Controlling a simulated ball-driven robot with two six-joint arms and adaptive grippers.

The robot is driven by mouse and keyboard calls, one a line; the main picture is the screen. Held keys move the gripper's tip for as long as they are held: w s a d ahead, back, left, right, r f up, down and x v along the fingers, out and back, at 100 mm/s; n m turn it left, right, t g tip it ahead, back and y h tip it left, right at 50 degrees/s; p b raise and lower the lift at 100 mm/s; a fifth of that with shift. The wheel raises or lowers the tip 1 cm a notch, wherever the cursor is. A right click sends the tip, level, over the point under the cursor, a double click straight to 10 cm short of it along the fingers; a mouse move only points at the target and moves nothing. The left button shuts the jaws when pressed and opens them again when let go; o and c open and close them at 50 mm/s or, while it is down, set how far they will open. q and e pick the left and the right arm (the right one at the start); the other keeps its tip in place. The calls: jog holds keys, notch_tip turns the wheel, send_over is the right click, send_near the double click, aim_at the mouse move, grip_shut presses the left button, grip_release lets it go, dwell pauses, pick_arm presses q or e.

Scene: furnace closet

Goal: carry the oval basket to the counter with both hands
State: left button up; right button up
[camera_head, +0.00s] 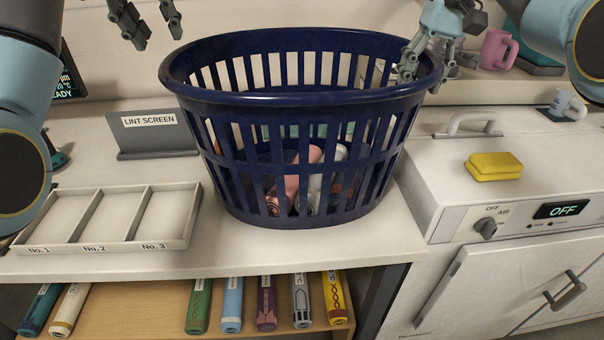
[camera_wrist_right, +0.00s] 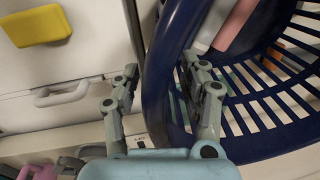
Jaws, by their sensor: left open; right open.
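The dark blue oval basket (camera_head: 290,101) stands upright on a white worktop (camera_head: 330,246). Pink and white cylinders (camera_head: 313,188) show inside through its slots. My left gripper (camera_head: 158,40) is open and empty, above and behind the basket's left end, apart from the rim. My right gripper (camera_head: 420,80) is at the basket's right end. In the right wrist view the open right gripper (camera_wrist_right: 160,68) has one finger on each side of the basket's rim (camera_wrist_right: 157,88). I cannot tell whether either finger touches it.
A three-part tray (camera_head: 120,243) and a lint screen holder (camera_head: 150,139) sit left of the basket. A machine (camera_head: 480,205) with a yellow sponge (camera_head: 494,166) on top stands to the right. A pink mug (camera_head: 496,50) is behind. Several rolled tubes (camera_head: 231,305) lie on the shelf below.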

aim_at(431, 56)
jog(key=r, duration=0.4)
jog(key=d+r, duration=0.1)
jog(key=r, duration=0.1)
jog(key=shift+f, duration=0.1)
pick_arm(q)
jog(key=shift+a, duration=0.1)
pick_arm(e)
jog(key=shift+w, duration=0.1)
